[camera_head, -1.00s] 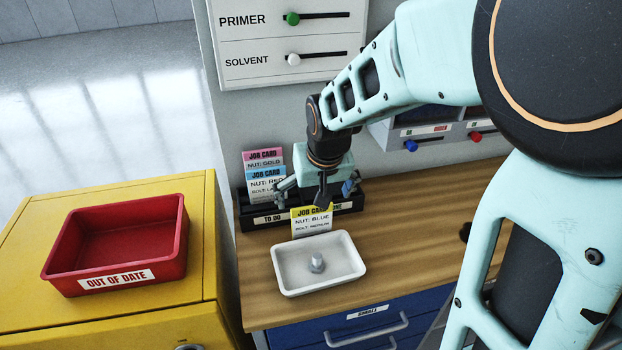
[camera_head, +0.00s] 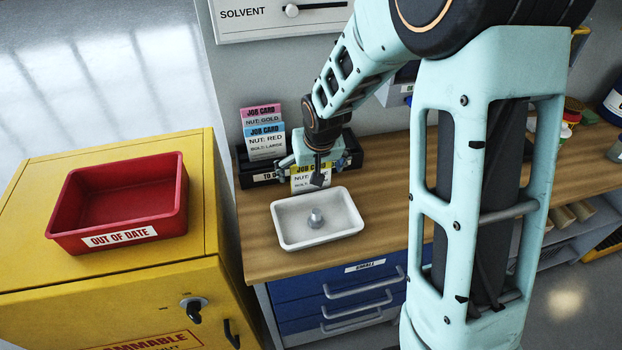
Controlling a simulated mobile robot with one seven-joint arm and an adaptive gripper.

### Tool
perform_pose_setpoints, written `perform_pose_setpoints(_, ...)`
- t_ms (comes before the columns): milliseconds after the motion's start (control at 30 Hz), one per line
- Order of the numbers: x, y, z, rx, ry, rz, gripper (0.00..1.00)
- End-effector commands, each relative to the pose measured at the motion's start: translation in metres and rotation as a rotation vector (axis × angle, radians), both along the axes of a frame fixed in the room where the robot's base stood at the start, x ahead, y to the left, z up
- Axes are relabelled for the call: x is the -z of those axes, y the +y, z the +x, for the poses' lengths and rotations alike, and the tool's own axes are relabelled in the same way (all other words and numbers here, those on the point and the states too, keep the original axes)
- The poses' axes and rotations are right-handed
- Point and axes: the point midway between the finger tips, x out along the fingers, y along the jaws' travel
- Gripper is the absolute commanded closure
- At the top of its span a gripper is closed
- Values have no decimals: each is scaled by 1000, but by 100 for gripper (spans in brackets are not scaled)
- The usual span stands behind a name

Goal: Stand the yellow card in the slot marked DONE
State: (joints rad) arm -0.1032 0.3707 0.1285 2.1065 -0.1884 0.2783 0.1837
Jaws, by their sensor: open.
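The yellow job card (camera_head: 299,180) is upright in front of the black card rack (camera_head: 242,171), just behind the white tray. It reads NUT on its visible part. My gripper (camera_head: 318,173) is open, pointing down right at the card, and a dark finger covers the card's right part. Whether the fingers touch the card, and what holds it up, I cannot tell. The rack's TO DO label shows at its left. The DONE label is hidden behind my gripper and the card.
A pink card (camera_head: 261,115) and a blue card (camera_head: 265,142) stand in the rack's left part. The white tray (camera_head: 285,238) holds a metal nut or bolt (camera_head: 315,217). A red OUT OF DATE bin (camera_head: 118,205) sits on the yellow cabinet (camera_head: 35,260) at left.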

Motion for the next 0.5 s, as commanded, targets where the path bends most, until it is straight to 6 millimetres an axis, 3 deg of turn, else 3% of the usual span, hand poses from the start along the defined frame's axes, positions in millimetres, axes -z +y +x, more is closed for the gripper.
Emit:
perform_pose_setpoints(200,0,0,0,1,0,0,5)
perform_pose_setpoints(500,0,0,0,1,0,0,38)
